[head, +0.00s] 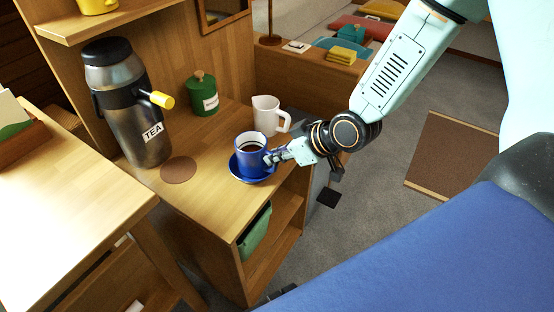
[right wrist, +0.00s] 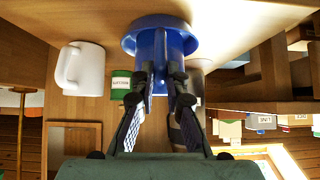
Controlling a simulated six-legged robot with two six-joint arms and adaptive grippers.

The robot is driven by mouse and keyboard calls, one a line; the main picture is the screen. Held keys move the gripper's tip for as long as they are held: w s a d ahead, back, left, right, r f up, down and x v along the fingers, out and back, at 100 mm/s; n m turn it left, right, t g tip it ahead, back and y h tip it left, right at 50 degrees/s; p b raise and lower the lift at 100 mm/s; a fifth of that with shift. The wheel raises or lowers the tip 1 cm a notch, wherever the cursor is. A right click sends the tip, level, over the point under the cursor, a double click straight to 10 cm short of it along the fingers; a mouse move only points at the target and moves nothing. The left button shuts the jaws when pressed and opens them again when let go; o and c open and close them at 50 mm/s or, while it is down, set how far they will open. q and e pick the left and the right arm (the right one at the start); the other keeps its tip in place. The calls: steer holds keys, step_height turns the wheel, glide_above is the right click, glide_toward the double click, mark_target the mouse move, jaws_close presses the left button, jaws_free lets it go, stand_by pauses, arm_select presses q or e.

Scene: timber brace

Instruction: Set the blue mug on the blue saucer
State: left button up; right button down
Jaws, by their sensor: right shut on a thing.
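The blue mug (head: 250,145), with dark liquid in it, stands upright over the blue saucer (head: 238,173) on the wooden counter. Its base looks to be on the saucer; no gap shows. In the right wrist view, which is upside down, the mug (right wrist: 162,47) meets the saucer (right wrist: 129,42). My right gripper (head: 273,157) comes from the right and is shut on the mug's handle. In the right wrist view my gripper's fingers (right wrist: 160,85) lie on both sides of the handle. My left gripper is not in view.
A white jug (head: 267,115) stands close behind the mug. A green canister (head: 202,95) and a steel tea flask (head: 135,110) stand farther back and left. A round brown coaster (head: 179,170) lies left of the saucer. The counter's front edge is close.

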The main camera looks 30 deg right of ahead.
steer(key=shift+s+a, duration=0.1)
steer(key=c, duration=1.7)
jaws_free()
steer(key=shift+d+f, duration=0.1)
steer(key=shift+d, duration=0.1)
steer(key=o, duration=0.3)
steer(key=shift+a, duration=0.1)
steer(key=shift+s+d+r+p, duration=0.15)
steer(key=shift+d+r+p, duration=0.1)
steer(key=shift+r+p, duration=0.1)
steer(key=shift+p+v, duration=5.65)
steer(key=shift+p, duration=0.4)
